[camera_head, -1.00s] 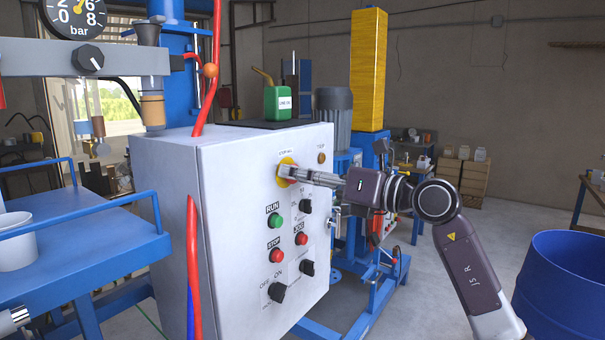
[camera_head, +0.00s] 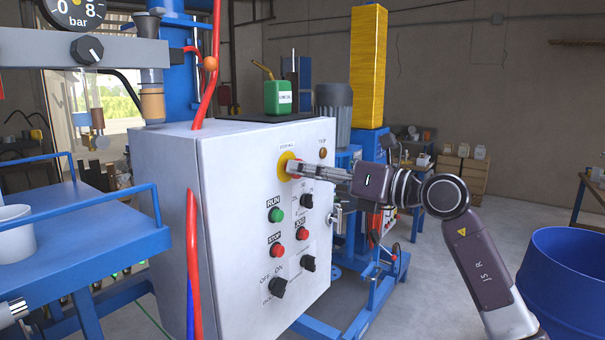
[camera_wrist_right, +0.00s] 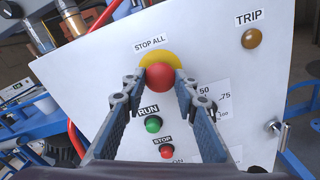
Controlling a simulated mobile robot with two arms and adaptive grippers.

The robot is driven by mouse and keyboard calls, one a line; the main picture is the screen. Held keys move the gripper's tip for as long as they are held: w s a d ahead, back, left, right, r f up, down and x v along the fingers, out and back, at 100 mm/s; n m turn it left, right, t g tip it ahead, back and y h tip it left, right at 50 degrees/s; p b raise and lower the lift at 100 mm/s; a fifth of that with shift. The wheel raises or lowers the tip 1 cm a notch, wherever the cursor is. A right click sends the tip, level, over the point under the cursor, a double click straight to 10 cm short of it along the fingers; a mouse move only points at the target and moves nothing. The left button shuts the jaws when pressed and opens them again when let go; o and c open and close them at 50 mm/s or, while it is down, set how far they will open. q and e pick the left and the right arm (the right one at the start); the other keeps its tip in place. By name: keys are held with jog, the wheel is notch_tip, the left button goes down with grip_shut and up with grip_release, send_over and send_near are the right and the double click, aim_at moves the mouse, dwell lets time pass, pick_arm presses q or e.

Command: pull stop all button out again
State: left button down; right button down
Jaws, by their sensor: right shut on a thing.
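The stop all button is a red mushroom head on a yellow disc (camera_head: 284,166), at the top of the grey control panel (camera_head: 240,190). In the right wrist view the red head (camera_wrist_right: 160,78) sits below the STOP ALL label, between the fingertips. My right gripper (camera_head: 293,169) reaches the button from the right and is shut on its head. The fingers hide most of the head in the head view. In the right wrist view the gripper (camera_wrist_right: 161,80) has one finger on each side of the head.
Below the button are the green RUN button (camera_head: 275,215), red STOP button (camera_head: 276,250) and black rotary knobs (camera_head: 308,201). The TRIP lamp (camera_head: 323,153) is at the upper right. A red hose (camera_head: 193,260) runs along the cabinet. A blue drum (camera_head: 565,285) stands at the right.

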jog(key=c, duration=1.5)
grip_release()
jog(key=shift+d, duration=0.15)
jog(key=shift+d, duration=0.1)
jog(key=v, duration=1.2)
